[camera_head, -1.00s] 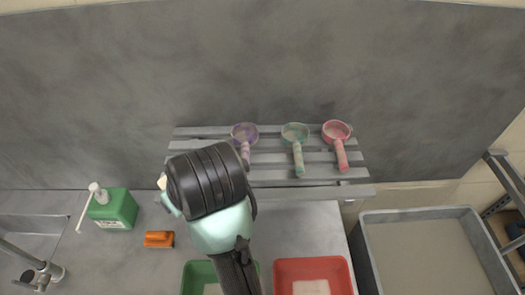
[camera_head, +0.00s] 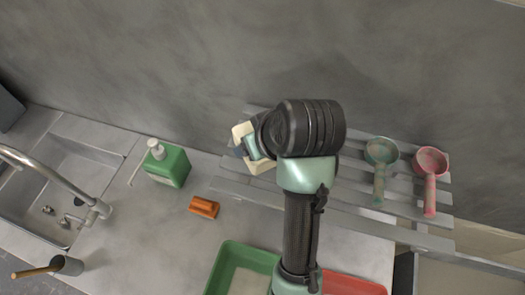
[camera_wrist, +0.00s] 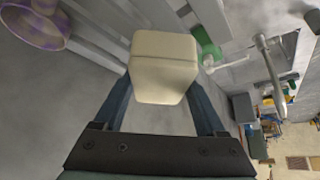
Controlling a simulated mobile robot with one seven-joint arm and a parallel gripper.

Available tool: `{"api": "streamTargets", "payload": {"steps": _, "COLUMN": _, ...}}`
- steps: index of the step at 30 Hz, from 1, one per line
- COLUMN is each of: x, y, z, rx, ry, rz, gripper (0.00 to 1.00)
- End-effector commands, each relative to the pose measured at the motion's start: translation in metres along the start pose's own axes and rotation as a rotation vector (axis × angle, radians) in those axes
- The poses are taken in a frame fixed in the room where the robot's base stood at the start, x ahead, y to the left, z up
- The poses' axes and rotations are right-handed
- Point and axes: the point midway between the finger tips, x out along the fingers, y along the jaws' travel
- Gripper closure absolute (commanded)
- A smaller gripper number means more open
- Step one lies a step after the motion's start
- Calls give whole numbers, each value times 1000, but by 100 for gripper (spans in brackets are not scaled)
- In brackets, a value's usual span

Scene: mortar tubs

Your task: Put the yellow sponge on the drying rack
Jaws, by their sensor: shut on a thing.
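My gripper (camera_head: 247,146) is shut on a pale cream-yellow block, the yellow sponge (camera_wrist: 164,68). In the wrist view the sponge sits between the two dark fingers. In the head view my wrist hides much of it, and only pale parts show at the left end of the gripper. The drying rack (camera_head: 428,239) is a grey slatted shelf along the back wall. The gripper and sponge are at the rack's left end in the head view. Rack slats also show in the wrist view (camera_wrist: 97,40). I cannot tell whether the sponge touches the rack.
A green ladle (camera_head: 381,152) and a red ladle (camera_head: 430,162) lie on the rack's right part; a purple one (camera_wrist: 30,25) shows in the wrist view. A green soap bottle (camera_head: 168,167) and orange block (camera_head: 203,207) stand left. Green (camera_head: 222,270) and red (camera_head: 352,285) tubs are in front.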

Motion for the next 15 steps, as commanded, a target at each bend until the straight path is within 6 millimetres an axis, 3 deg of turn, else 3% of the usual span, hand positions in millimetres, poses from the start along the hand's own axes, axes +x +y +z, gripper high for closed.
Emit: {"api": "streamTargets", "payload": {"steps": 15, "x": 44, "y": 0, "z": 28, "rx": 0, "ry": 0, "rz": 1, "gripper": 79}}
